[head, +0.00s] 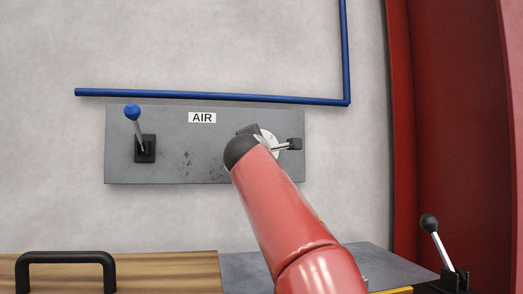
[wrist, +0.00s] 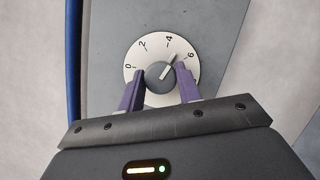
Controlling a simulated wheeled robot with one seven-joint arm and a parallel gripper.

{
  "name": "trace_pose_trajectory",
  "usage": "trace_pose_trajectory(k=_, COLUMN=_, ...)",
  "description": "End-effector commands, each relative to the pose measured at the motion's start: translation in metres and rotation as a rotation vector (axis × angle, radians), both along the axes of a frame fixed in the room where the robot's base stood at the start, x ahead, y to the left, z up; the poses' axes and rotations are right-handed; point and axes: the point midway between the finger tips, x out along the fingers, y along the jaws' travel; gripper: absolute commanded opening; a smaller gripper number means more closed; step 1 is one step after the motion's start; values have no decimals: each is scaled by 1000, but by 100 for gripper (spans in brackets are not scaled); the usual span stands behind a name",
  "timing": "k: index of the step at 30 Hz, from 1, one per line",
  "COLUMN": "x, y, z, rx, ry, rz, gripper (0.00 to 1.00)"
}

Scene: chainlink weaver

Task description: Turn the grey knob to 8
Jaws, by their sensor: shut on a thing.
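The grey knob (wrist: 159,75) sits in the middle of a white round dial (wrist: 136,60) on a grey panel. The dial shows the marks 0, 2, 4 and 6 in the wrist view; its lower part is hidden by my gripper. The knob's pale pointer lies between 4 and 6. My gripper (wrist: 160,82) is shut on the knob, with one purple finger on each side. In the head view, part of the dial (head: 268,137) shows at the panel's right side, and my arm hides the knob.
The grey panel (head: 180,120) carries an AIR label (head: 202,118) and a blue-tipped lever (head: 133,113) at its left. A blue pipe (head: 210,96) runs just above it. Another black-knobbed lever (head: 430,224) stands at lower right, and a black handle (head: 66,257) at lower left.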

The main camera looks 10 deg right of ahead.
Motion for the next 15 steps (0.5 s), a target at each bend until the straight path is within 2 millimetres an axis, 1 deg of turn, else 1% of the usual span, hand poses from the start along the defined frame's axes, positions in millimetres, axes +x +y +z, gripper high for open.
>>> trace_pose_trajectory(k=6, x=1, y=0, z=-1, rx=92, ry=3, rz=-2, gripper=11)
trace_pose_trajectory(k=15, x=1, y=0, z=-2, rx=135, ry=4, rz=-2, gripper=11)
